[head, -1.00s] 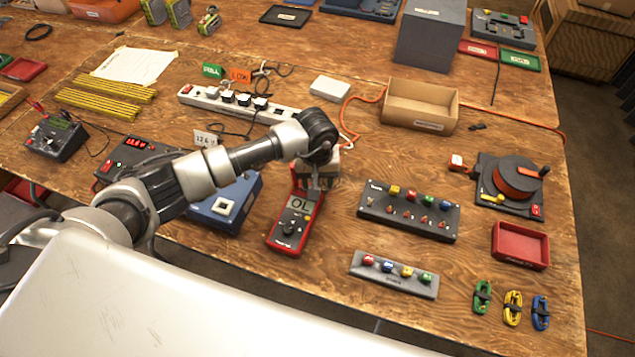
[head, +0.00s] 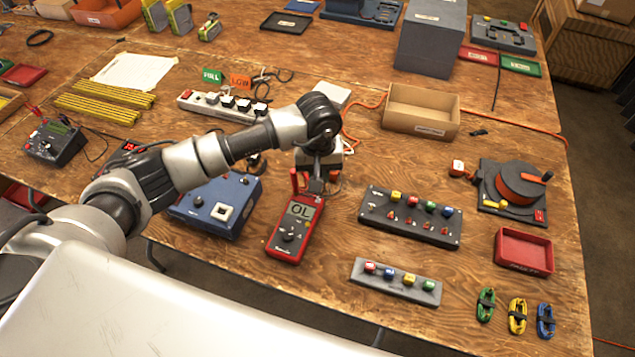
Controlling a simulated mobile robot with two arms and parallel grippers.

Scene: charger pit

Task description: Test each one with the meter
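The red meter (head: 295,228) lies on the wooden table in front of me, its display reading "OL". My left gripper (head: 316,186) points down at the meter's far end, by an upright red part there. Whether the fingers touch or hold anything is unclear. Green (head: 485,305), yellow (head: 517,316) and blue (head: 545,320) coiled cables lie at the front right. My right gripper is out of view.
A red tray (head: 524,251) and a reel-like device (head: 515,188) stand on the right. An open cardboard box (head: 421,110) is behind the panel. A blue box (head: 216,205) sits left of the meter, and a power strip (head: 222,106) lies behind my arm.

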